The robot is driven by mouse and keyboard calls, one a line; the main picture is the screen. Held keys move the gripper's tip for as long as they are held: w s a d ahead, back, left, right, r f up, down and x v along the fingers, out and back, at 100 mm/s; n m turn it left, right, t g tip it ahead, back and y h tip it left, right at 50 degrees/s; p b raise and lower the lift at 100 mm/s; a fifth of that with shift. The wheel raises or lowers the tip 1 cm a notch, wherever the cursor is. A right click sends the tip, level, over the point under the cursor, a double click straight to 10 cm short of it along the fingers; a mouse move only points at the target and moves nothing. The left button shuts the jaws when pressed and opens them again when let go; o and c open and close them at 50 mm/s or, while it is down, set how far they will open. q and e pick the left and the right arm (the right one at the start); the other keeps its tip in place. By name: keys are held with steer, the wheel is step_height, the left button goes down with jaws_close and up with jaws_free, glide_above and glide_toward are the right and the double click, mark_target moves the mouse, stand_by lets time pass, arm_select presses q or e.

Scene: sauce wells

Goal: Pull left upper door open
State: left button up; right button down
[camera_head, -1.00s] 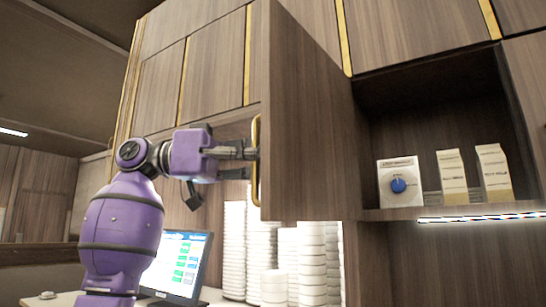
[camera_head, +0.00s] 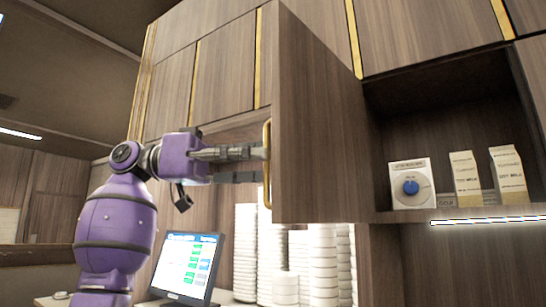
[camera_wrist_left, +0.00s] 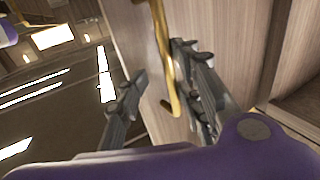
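The left upper door (camera_head: 325,130) is a brown wood panel that stands swung out from the cabinet, with the shelf to its right uncovered. Its gold bar handle (camera_head: 267,185) is on the door's left edge. My left gripper (camera_head: 262,163) comes from the left, with its fingertips at the handle. In the left wrist view, its two dark fingers (camera_wrist_left: 165,95) are spread apart. The gold handle (camera_wrist_left: 163,50) runs between them, closer to the right finger; contact cannot be told. My right gripper is not in view.
The open shelf holds a white box with a blue dial (camera_head: 410,185) and two cartons (camera_head: 466,180) (camera_head: 508,173). Stacks of white dishes (camera_head: 322,265) stand below the door. A monitor (camera_head: 187,265) stands on the counter at lower left.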

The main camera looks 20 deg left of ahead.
arm_select(q)
steer(key=s+a, duration=0.1)
steer(key=a, duration=0.7)
steer(key=shift+s+a, duration=0.1)
